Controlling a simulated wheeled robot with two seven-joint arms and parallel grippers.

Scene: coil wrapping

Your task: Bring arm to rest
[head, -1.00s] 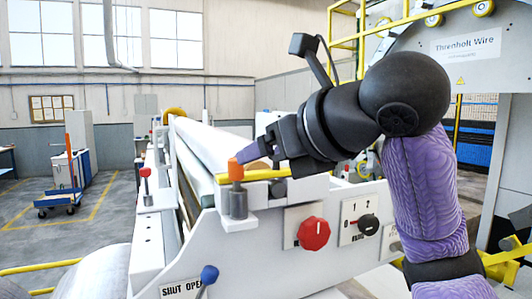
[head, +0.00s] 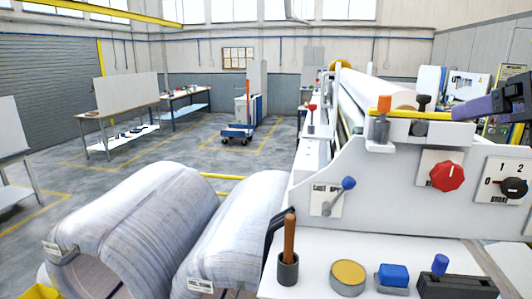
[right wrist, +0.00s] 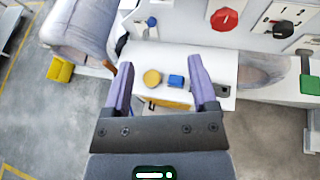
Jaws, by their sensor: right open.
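My right gripper (head: 458,110) is at the right edge of the head view, with one purple finger pointing left toward the top of the white wrapping machine (head: 330,170). It is apart from the orange-topped post (head: 382,118) and the black knob (head: 422,104) on the machine. In the right wrist view, the right gripper (right wrist: 161,62) is open, with two purple fingers spread and nothing between them. Below them lie a shelf with a yellow round tin (right wrist: 152,78) and a blue block (right wrist: 176,81). My left gripper is not in view.
Large wrapped coils (head: 140,225) stand at the left front. The shelf holds a wooden-handled tool in a cup (head: 289,265), the tin (head: 348,276) and a black box (head: 455,287). A red knob (head: 447,177) is on the machine panel. Open floor lies behind the coils.

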